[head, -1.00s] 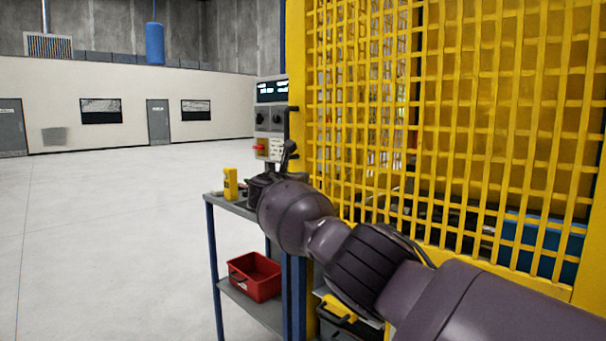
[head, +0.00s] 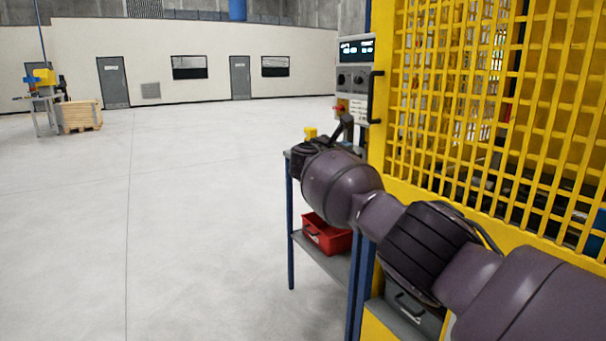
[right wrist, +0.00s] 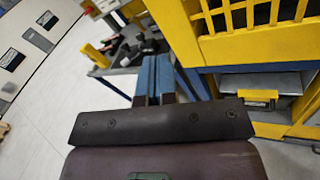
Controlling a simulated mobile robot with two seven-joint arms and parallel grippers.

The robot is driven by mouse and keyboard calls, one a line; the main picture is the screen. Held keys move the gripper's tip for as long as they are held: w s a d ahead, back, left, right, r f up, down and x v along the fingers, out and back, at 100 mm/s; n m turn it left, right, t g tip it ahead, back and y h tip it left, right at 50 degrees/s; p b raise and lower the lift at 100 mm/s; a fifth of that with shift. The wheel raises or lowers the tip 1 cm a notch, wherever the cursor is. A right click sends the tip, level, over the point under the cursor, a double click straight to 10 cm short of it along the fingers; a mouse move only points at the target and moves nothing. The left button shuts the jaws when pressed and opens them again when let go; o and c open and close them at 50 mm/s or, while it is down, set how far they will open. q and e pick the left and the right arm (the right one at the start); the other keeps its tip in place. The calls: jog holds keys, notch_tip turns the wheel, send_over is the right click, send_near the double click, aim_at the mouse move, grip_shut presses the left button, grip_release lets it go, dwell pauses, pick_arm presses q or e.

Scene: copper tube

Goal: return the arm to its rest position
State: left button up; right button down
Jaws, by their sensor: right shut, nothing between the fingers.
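My right arm reaches in from the lower right of the head view, in front of the yellow mesh cage (head: 470,100). Its far end and my right gripper (head: 344,128) are near the small blue-legged cart (head: 322,262). The wrist largely hides the gripper in the head view. In the right wrist view the gripper (right wrist: 154,98) shows beyond the dark palm plate, its fingers shut and empty. My left gripper is in neither view.
A control panel (head: 354,75) stands on the cage's left edge. The cart carries a yellow item (head: 310,133) on top and a red bin (head: 326,236) on its lower shelf. A wooden crate (head: 80,116) stands far left. The floor (head: 200,220) at left is clear.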

jog(key=s+a+r+m+t+y, duration=0.1)
jog(key=a+r+m+t+y, duration=0.35)
jog(key=a+y, duration=0.65)
jog(key=s+a+f+m+g+y+p, duration=0.1)
jog(key=s+a+f+m+y, duration=0.1)
jog(key=s+f, duration=0.3)
jog(key=s+a+f+m+y+p, duration=0.1)
jog(key=s+a+f+m+y, duration=0.2)
jog(key=s+f, duration=0.15)
pick_arm(q)
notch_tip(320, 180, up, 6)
jog(key=p, duration=0.5)
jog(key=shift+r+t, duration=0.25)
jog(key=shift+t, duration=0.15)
pick_arm(e)
jog(key=s+d+f+m+g+h, duration=0.1)
jog(key=s+d+f+m, duration=0.3)
jog(key=s+d+f, duration=0.5)
jog(key=s+d+f+m+g+h, duration=0.2)
jog(key=s+d+f+m, duration=0.3)
jog(key=s, duration=2.2)
jog(key=s+d+f+m+g+h, duration=0.1)
jog(key=s+d+f+m+g, duration=0.2)
jog(key=s+d+f, duration=1.2)
jog(key=s+f+m, duration=0.1)
jog(key=s+f, duration=0.2)
jog(key=f, duration=0.3)
